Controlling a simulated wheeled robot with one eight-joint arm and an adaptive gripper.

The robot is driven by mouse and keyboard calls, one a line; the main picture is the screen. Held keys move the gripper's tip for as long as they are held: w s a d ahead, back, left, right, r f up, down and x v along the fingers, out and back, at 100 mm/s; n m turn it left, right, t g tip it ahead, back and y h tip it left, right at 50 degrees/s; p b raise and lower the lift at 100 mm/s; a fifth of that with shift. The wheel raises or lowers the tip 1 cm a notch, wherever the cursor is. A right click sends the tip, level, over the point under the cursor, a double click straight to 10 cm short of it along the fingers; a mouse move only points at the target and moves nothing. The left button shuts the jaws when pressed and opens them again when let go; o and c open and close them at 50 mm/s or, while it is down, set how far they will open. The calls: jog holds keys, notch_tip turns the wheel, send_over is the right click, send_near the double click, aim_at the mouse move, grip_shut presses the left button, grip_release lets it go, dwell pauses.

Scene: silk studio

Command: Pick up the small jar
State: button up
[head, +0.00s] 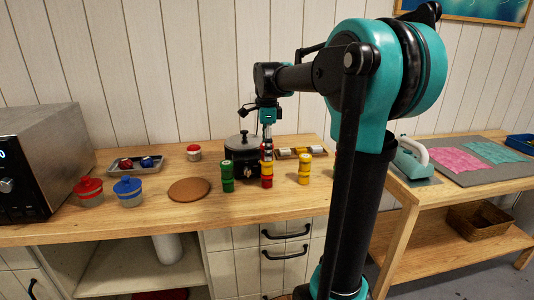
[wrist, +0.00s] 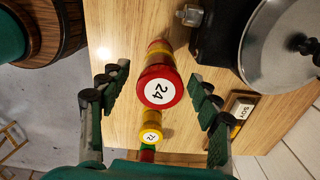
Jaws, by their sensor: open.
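Several small jars stand stacked on the wooden counter. In the wrist view a jar with a red lid marked 24 (wrist: 160,88) tops the middle stack, and it lies between the fingers of my gripper (wrist: 162,84). The fingers are apart, one on each side, with nothing held. In the head view my gripper (head: 267,143) points down over the red and yellow stack (head: 267,180). A green stack (head: 228,183) stands to its left and a yellow stack (head: 304,170) to its right. Which jar is the small one, I cannot tell.
A dark cooker with a metal lid (head: 241,142) stands close behind the stacks. A round brown mat (head: 189,189), red pot (head: 89,191), blue pot (head: 128,191) and tray (head: 136,164) lie left. The counter front edge is near the stacks.

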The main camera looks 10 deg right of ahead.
jog(key=c, duration=1.3)
